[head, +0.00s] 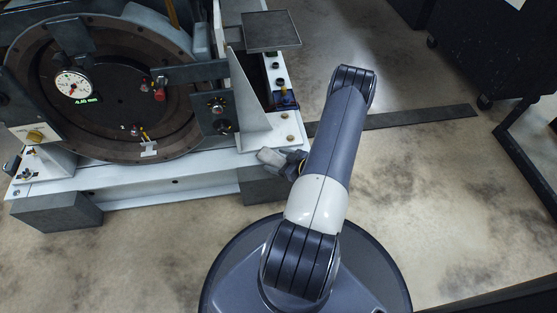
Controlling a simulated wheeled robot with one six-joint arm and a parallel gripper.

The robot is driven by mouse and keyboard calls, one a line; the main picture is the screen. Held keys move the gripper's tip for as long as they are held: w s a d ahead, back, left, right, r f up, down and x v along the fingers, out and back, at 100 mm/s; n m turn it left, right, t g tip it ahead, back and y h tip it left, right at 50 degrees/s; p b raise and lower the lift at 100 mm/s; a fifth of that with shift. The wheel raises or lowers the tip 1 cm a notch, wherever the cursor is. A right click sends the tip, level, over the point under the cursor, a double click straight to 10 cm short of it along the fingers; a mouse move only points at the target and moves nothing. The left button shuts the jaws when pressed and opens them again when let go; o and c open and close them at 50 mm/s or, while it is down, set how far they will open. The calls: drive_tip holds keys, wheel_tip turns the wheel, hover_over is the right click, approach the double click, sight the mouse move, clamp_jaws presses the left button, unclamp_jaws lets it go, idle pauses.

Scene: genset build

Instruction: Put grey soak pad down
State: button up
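My gripper (285,161) is low beside the right front corner of the machine's white base frame, partly hidden behind my own arm. A small light grey piece (270,157) shows at its left end. I cannot tell whether this is the soak pad or part of the gripper. The fingers are too small and covered to show whether they are open or shut. A flat grey square (271,30) with a thin rim sits higher up by the machine's right side, apart from my gripper. I cannot tell whether it is a pad or a plate.
The machine's round housing (181,140) carries a dial gauge (73,85). Its white base frame (150,181) rests on dark blocks (57,211). A dark strip (420,117) lies on the floor at right. A black wheeled cabinet (495,45) stands far right.

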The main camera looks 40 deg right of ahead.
drive_tip(key=shift+r+p, duration=0.6)
drive_tip(key=p+v, duration=0.3)
drive_tip(key=v, duration=0.9)
drive_tip(key=shift+f, duration=0.15)
drive_tip(key=b+x, duration=0.1)
drive_tip(key=x, duration=0.3)
drive_tip(key=b+x, duration=0.1)
drive_tip(key=x, duration=0.3)
drive_tip(key=b+x, duration=0.2)
drive_tip(key=x, duration=0.2)
drive_tip(key=shift+w+f, duration=0.1)
drive_tip(key=shift+f, duration=0.45)
drive_tip(key=shift+r, duration=0.3)
drive_tip(key=shift+f, duration=0.15)
